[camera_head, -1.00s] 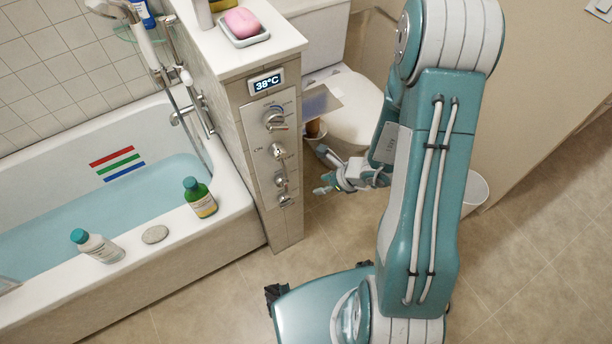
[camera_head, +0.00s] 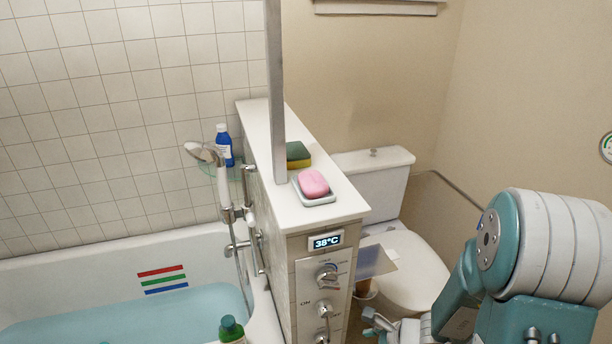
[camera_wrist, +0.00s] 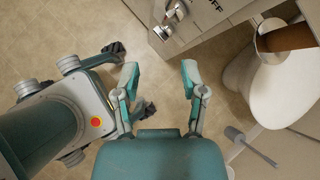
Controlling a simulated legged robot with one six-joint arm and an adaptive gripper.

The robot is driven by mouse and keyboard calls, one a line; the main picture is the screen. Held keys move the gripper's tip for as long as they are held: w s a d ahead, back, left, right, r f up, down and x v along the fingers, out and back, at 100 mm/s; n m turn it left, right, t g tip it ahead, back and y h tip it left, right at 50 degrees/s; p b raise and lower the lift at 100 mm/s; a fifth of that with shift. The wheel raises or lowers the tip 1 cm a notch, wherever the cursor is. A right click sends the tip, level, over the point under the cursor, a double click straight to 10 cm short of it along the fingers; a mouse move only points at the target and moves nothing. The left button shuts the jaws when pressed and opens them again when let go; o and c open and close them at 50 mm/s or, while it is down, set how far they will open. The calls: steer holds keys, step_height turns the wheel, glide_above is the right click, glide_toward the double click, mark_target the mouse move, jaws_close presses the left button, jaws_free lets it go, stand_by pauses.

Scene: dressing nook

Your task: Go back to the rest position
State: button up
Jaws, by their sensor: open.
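My gripper (camera_wrist: 160,82) is open and empty in the wrist view, its two teal and grey fingers apart over the beige tiled floor. In the head view my gripper is only partly seen near the bottom edge, left of my teal arm, in front of the toilet. It is close to the control panel (camera_head: 308,284) on the half wall, but apart from it in the wrist view. No held thing shows between the fingers.
The half wall (camera_head: 262,150) carries a pink soap (camera_head: 313,182) and a sponge (camera_head: 297,154). The toilet (camera_head: 420,262) stands right of it. The bathtub (camera_head: 110,275) with water is at left. A toilet brush (camera_wrist: 240,138) shows in the wrist view. Bare floor (camera_wrist: 65,25) lies below my gripper.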

steer(key=s+a+r+n+g+h, duration=0.1)
steer(key=s+a+r+n, duration=0.1)
steer(key=r+n, duration=0.5)
steer(key=s+a+r+n+g, duration=0.1)
steer(key=s+a+r+n, duration=0.2)
steer(key=r+n, duration=0.35)
steer(key=s+d+r+n+t+h, duration=0.1)
steer(key=s+d+r+n+h, duration=0.1)
steer(key=r, duration=0.4)
steer(key=s+d+r+n+t+h, duration=0.2)
steer(key=s+d+r+n+h, duration=0.1)
steer(key=s+r+n, duration=0.3)
steer(key=shift+s+r+n+h, duration=0.2)
steer(key=shift+r+n+h, duration=0.2)
steer(key=shift+r, duration=0.3)
steer(key=shift+w, duration=0.1)
